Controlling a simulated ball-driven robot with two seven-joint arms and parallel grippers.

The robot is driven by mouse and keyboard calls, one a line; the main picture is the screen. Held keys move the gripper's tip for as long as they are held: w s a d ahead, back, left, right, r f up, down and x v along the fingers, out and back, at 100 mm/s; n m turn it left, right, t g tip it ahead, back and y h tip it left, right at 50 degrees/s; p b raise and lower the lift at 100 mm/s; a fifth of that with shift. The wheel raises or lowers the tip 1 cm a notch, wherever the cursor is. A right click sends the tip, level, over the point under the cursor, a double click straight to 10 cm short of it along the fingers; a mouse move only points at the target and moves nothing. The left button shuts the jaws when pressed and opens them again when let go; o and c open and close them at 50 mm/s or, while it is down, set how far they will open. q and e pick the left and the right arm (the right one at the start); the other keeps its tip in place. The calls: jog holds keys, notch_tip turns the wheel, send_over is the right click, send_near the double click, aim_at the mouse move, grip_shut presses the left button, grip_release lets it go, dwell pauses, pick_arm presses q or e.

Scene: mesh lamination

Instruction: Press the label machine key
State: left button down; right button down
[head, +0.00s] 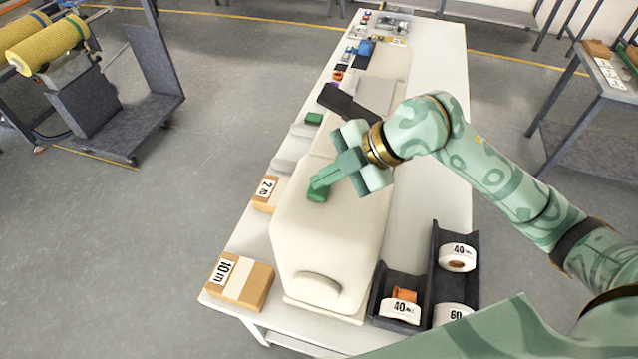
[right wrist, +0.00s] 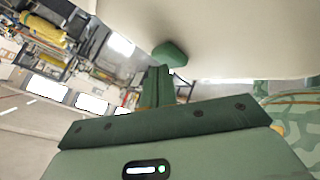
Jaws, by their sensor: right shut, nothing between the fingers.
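The label machine (head: 330,235) is a large cream-white rounded housing on the white table in the head view. Its green key (head: 316,196) sits on the top. My right gripper (head: 318,184) is shut and empty, its fingertips pointing down at the key. In the right wrist view the green key (right wrist: 170,54) stands out from the pale housing, just beyond the tips of the closed fingers (right wrist: 157,72). I cannot tell whether the tips touch it. My left gripper is not in view.
Boxes marked 10 m (head: 262,287) and 2 m (head: 264,204) lie along the table's left edge. Dark trays with label rolls (head: 457,258) stand at the front right. A dark arm-like part (head: 345,104) and small items lie farther back. The table's right strip is clear.

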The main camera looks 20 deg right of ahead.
aim_at(325, 188)
jog(key=shift+f, duration=0.1)
dwell(0.5)
jog(key=shift+s+f, duration=0.1)
jog(key=shift+f, duration=0.25)
jog(key=shift+r+p, duration=0.45)
jog(key=shift+p, duration=0.05)
jog(key=shift+r, duration=0.1)
notch_tip(325, 188, up, 6)
jog(key=p, duration=0.6)
